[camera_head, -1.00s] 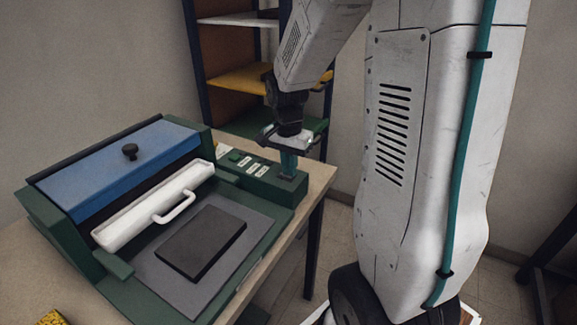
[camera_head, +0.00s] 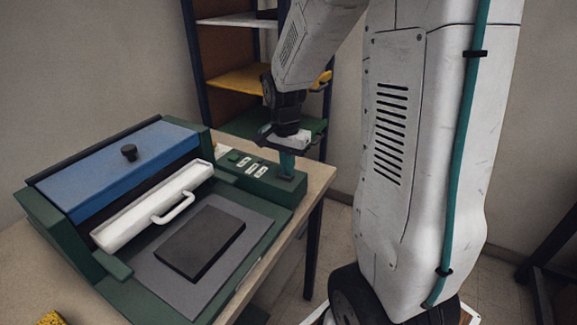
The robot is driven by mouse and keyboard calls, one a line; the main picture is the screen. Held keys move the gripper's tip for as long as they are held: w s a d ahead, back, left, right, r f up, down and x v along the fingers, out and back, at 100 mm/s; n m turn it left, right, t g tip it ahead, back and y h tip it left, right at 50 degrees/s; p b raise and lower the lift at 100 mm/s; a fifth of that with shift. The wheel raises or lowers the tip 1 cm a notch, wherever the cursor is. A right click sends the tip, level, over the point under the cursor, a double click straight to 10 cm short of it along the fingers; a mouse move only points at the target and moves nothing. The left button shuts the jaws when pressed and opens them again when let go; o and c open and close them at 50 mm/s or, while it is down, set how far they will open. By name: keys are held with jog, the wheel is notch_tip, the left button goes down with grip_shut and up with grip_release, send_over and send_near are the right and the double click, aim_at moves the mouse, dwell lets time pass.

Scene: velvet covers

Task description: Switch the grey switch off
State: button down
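A green machine (camera_head: 52,222) with a blue lid (camera_head: 120,165) stands on the table. Its control panel (camera_head: 268,183) is at the right rear, with several labelled controls. My gripper (camera_head: 287,172) points down over the right end of this panel, its teal fingers at or just above the surface. The fingers look close together, but their gap cannot be made out. The grey switch cannot be told apart; the gripper covers the panel's right end.
A white bar with a handle (camera_head: 150,207) and a dark block (camera_head: 201,243) on a grey plate lie at the machine's front. A shelf unit (camera_head: 236,78) stands behind the table. A yellow item (camera_head: 50,318) is at the lower left.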

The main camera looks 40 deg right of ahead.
jog(key=shift+a+f, duration=0.15)
jog(key=shift+f, duration=0.3)
jog(key=shift+w+a, duration=0.1)
jog(key=shift+w+r, duration=0.35)
jog(key=shift+r, duration=0.05)
notch_tip(320, 180, up, 14)
jog(key=shift+s, duration=0.2)
jog(key=shift+w+a+g, duration=0.15)
jog(key=shift+w+g, duration=0.2)
jog(key=shift+w, duration=0.3)
jog(key=shift+w+a+g, duration=0.15)
jog(key=shift+w+g, duration=0.2)
jog(key=shift+w, duration=0.25)
